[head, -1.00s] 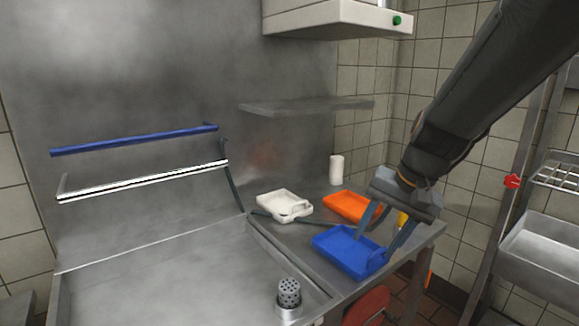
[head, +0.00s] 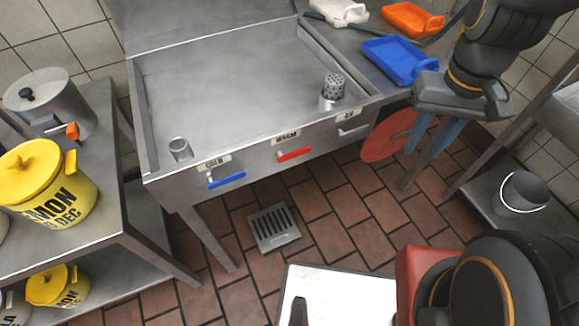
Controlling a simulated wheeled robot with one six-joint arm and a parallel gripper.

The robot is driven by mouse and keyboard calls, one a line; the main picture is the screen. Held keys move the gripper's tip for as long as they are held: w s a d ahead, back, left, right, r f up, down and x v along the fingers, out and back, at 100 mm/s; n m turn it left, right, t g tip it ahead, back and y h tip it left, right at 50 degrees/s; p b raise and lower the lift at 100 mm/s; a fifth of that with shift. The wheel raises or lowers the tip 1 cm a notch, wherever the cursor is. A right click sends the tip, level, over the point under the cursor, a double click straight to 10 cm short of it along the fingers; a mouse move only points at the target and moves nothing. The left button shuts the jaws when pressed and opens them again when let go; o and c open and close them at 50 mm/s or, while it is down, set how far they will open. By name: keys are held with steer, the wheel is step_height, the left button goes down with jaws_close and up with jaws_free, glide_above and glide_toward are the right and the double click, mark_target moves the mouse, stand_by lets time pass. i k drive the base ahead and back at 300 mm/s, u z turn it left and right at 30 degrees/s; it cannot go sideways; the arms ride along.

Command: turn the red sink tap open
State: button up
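The red sink tap (head: 294,154) is a horizontal lever on the front panel of the sink (head: 240,70), under a label that seems to read WARM. A blue tap (head: 227,180) is to its left under a COLD label, and a white tap (head: 353,130) is to its right. All three look roughly level. My gripper (head: 422,152) points down to the right of the taps, well apart from the red one. Its two blue-grey fingers are spread with nothing seen between them.
A red disc-shaped thing (head: 388,136) lies between the white tap and my gripper in the picture. Blue (head: 400,60), orange (head: 412,20) and white trays (head: 340,12) sit on the counter. A shelf with yellow pots (head: 45,185) stands left. A drain grate (head: 273,228) is in the floor.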

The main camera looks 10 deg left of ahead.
mark_target(281, 158)
steer(key=u, duration=0.95)
steer(key=i, duration=0.15)
steer(key=u, duration=0.25)
steer(key=k, duration=1.1)
steer(key=z, duration=0.55)
